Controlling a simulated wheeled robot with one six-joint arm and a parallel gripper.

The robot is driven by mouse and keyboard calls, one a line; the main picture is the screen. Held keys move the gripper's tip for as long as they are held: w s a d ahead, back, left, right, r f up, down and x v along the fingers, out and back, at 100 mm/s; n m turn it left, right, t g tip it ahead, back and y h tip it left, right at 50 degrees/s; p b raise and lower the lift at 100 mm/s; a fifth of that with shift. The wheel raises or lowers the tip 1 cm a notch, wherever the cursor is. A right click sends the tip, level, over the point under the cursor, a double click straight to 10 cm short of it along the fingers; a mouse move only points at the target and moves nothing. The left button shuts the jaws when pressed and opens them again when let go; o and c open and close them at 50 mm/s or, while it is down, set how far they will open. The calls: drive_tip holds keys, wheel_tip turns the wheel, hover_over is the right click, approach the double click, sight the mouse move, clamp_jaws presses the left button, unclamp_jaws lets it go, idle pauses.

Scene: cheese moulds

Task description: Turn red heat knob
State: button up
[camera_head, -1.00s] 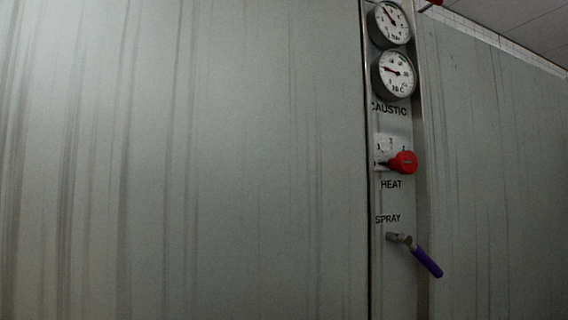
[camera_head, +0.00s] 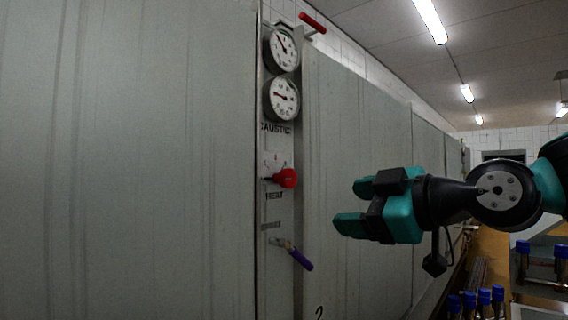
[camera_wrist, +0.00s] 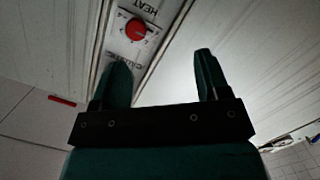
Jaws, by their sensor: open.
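The red heat knob (camera_head: 285,178) sits on a narrow metal panel (camera_head: 279,225) in the head view, above the word HEAT. In the wrist view the red knob (camera_wrist: 136,29) shows near the top, beyond my fingers and left of the gap's middle, on a white dial plate. My gripper (camera_head: 350,205) is open and empty. In the head view it is to the right of the knob, apart from it, with its fingers pointing left. In the wrist view my gripper (camera_wrist: 162,75) shows two green fingers spread apart.
Two round gauges (camera_head: 281,98) are above the knob. A red handle (camera_head: 312,23) sticks out at the top. Large grey wall panels (camera_head: 130,160) flank the strip. Blue-capped items (camera_head: 484,297) stand at lower right.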

drive_tip(key=n+t+p, duration=0.1)
approach(290, 176)
drive_tip(key=shift+y, duration=0.3)
drive_tip(key=p+x, duration=0.7)
drive_tip(key=x, duration=0.3)
drive_tip(key=shift+w+d+f, duration=0.1)
drive_tip(key=shift+f, duration=0.05)
drive_tip(key=shift+w+a+f+t, duration=0.1)
drive_tip(key=shift+w+a+t, duration=0.2)
drive_tip(key=shift+w, duration=0.15)
drive_tip(key=c, duration=0.9)
